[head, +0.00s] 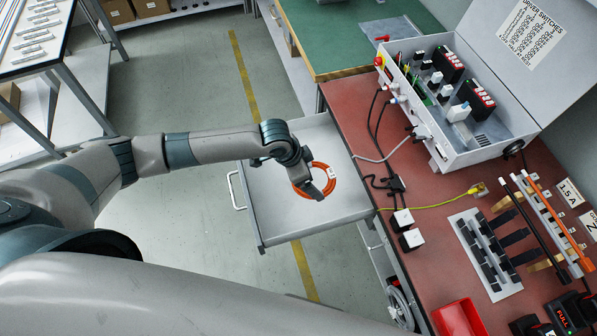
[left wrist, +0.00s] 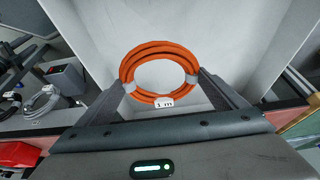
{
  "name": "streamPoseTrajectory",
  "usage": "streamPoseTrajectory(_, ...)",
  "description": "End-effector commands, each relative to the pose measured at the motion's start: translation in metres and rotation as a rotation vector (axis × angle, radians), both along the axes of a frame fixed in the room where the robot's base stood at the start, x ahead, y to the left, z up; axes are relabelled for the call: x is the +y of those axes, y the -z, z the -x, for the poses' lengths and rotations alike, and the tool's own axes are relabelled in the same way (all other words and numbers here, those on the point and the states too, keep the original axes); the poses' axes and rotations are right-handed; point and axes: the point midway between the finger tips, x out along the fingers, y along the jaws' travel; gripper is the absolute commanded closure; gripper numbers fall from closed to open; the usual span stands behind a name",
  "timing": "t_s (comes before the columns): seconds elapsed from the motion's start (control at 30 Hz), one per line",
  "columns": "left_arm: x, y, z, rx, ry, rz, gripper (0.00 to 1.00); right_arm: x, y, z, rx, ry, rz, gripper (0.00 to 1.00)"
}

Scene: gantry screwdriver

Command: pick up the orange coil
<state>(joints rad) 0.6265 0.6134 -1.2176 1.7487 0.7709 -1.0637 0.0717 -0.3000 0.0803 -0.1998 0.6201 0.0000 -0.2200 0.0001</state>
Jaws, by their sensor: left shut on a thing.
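The orange coil (head: 299,187) is a ring of orange cable in or just above the open grey drawer (head: 270,222). My left gripper (head: 318,187) is over the drawer and shut on the coil. In the left wrist view the coil (left wrist: 126,68) spans between the two fingers, with grey ties at its sides and a white "1 m" tag at its near edge. I cannot tell whether the coil touches the drawer floor. My right gripper is not in view.
The drawer's walls surround the coil. A red-topped bench (head: 440,225) is to the right, with cables, an open grey switch box (head: 470,150), a black strip rack (head: 485,255) and a red bin (head: 458,318). Open floor (head: 190,240) lies left of the drawer.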

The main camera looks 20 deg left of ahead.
Motion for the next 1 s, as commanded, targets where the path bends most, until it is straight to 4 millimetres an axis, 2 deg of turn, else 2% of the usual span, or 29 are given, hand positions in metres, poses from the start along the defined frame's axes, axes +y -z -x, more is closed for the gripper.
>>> streamPoseTrajectory(0.1,-0.018,-0.01,0.01,-0.002,0.003,0.002,0.35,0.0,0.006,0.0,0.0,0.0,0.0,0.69)
streamPoseTrajectory(0.3,-0.034,-0.023,0.02,-0.001,0.0,0.002,0.35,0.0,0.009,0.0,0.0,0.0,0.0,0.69)
streamPoseTrajectory(1.0,-0.038,-0.027,0.023,-0.001,0.0,-0.001,0.35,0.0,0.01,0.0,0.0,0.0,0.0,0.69)
